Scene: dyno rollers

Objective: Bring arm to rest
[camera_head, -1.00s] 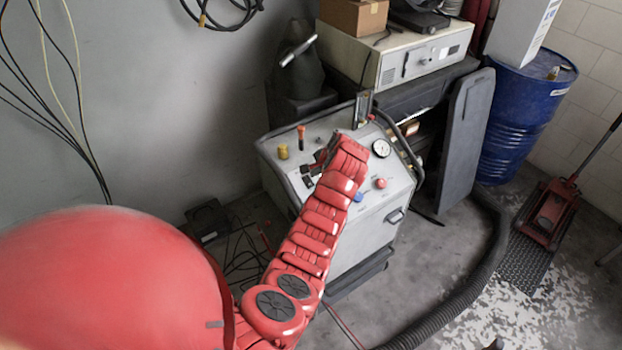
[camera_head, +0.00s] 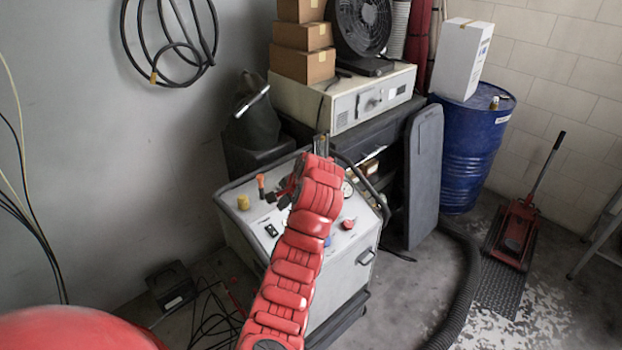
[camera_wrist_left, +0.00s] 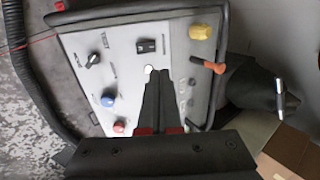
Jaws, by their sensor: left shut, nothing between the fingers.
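My red left arm reaches up from the bottom of the head view, over a grey machine with a control panel (camera_head: 240,218). My left gripper (camera_head: 284,192) is small and dark there, partly hidden by the wrist, above the panel. In the left wrist view the two dark fingers (camera_wrist_left: 160,75) lie together, shut and empty, in front of the panel (camera_wrist_left: 125,60). Whether they touch it I cannot tell. The panel carries a yellow knob (camera_wrist_left: 201,32), a blue knob (camera_wrist_left: 107,100), a red knob (camera_wrist_left: 119,126) and an orange-handled lever (camera_wrist_left: 208,65). My right gripper is out of view.
Behind the machine stand a beige unit (camera_head: 345,100), cardboard boxes (camera_head: 303,68) and a fan (camera_head: 362,25). A blue barrel (camera_head: 468,150) and a red floor jack (camera_head: 515,235) are at the right. A thick black hose (camera_head: 465,290) curves over the floor.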

